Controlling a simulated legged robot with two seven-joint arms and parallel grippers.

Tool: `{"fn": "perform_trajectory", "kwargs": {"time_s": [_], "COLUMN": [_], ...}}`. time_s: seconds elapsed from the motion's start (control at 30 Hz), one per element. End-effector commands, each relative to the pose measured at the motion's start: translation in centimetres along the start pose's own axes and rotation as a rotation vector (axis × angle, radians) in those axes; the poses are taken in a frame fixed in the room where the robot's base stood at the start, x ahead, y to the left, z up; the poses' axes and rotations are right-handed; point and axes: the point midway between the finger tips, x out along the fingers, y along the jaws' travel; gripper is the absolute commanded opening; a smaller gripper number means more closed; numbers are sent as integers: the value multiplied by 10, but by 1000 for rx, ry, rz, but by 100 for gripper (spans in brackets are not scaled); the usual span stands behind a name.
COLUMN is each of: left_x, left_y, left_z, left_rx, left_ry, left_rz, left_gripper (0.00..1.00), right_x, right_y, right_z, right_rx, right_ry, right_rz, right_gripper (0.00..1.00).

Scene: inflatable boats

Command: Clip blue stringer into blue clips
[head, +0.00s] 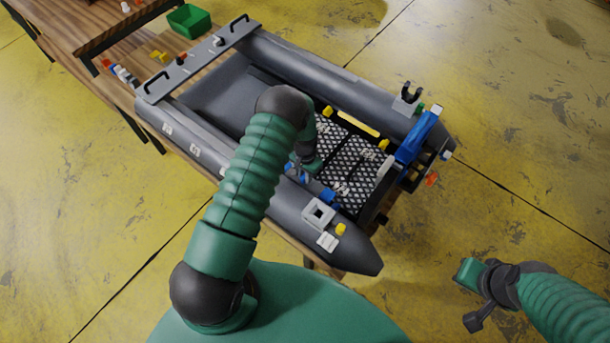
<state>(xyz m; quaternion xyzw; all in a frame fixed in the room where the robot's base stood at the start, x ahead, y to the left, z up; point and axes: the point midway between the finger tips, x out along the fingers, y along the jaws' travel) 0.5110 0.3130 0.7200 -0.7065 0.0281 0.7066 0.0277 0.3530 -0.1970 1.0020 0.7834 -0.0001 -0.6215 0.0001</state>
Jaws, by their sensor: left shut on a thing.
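The grey inflatable boat (215,160) lies on a wooden table. Blue clips (328,197) sit along the near side of its dark mesh floor (350,160). My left gripper (303,172) is low inside the boat at the near edge of that floor. It is shut on a small blue piece, apparently the blue stringer, mostly hidden by the gripper and arm. I cannot tell whether the piece touches the clips. My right gripper (473,294) is outside the boat at lower right, over the floor, away from the clips; its jaw state is unclear.
A yellow stringer (352,122) lies along the far side, between yellow clips (383,145). A long blue part (418,136) stands at the right end. A grey board (200,62) with handles spans the left end. A green bin (188,20) is on the table behind.

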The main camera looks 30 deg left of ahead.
Motion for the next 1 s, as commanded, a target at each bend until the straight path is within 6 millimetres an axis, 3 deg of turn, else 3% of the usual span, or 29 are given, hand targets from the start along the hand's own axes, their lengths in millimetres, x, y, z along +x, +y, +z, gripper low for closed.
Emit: {"fn": "perform_trajectory", "kwargs": {"time_s": [1.0], "left_x": [23], "left_y": [0], "left_z": [0], "left_rx": [0], "left_ry": [0], "left_rz": [0], "left_gripper": [0], "right_x": [21], "right_y": [0], "right_z": [5], "right_rx": [0], "right_ry": [0], "right_rz": [0], "right_gripper": [4]}}
